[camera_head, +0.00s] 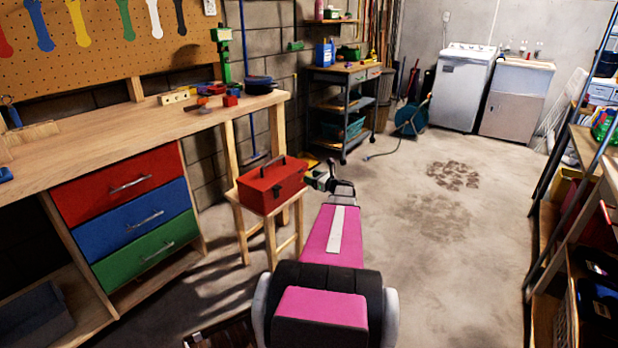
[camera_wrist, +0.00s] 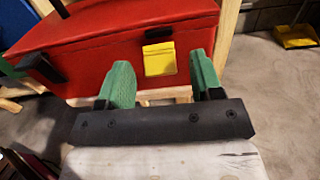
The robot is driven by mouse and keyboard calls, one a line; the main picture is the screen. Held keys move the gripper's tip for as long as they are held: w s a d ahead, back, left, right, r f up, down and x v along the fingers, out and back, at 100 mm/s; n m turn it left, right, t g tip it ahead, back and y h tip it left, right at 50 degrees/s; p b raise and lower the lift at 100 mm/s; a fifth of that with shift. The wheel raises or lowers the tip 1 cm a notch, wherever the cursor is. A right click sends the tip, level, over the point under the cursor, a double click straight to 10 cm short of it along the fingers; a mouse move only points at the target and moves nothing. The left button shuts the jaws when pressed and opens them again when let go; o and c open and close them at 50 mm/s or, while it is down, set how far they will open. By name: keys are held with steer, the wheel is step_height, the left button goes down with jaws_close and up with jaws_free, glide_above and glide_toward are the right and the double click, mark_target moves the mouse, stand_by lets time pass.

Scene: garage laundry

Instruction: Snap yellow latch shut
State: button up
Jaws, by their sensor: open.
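A red toolbox (camera_head: 270,186) with a dark handle sits on a small wooden stool (camera_head: 243,220). In the wrist view the toolbox's red front (camera_wrist: 105,50) fills the upper part. The yellow latch (camera_wrist: 160,58) is on that front, near the top edge; I cannot tell whether it is fully closed. A black latch (camera_wrist: 40,68) is further left. My gripper (camera_wrist: 160,66) is open and empty, its two green fingers on either side of the latch in the picture. Contact is not clear. In the head view my gripper (camera_head: 323,179) is beside the toolbox's right end.
A wooden workbench (camera_head: 90,135) with coloured drawers stands to the left. A dark wheeled cart (camera_head: 345,105) is behind the toolbox. A yellow dustpan (camera_wrist: 296,37) lies on the floor. The concrete floor (camera_head: 440,270) to the right is clear up to a shelf rack (camera_head: 560,200).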

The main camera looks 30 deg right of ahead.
mark_target(307, 173)
steer(key=shift+x, duration=0.95)
steer(key=c, duration=0.9)
steer(key=shift+c, duration=0.2)
steer(key=shift+a+r, duration=0.1)
steer(key=shift+w+a+r+g, duration=0.1)
steer(key=shift+w+r+g, duration=0.2)
steer(key=shift+g, duration=0.4)
steer(key=shift+w+a+r+g+h, duration=0.15)
steer(key=shift+w+g+h, duration=0.15)
steer(key=shift+g+h, duration=0.3)
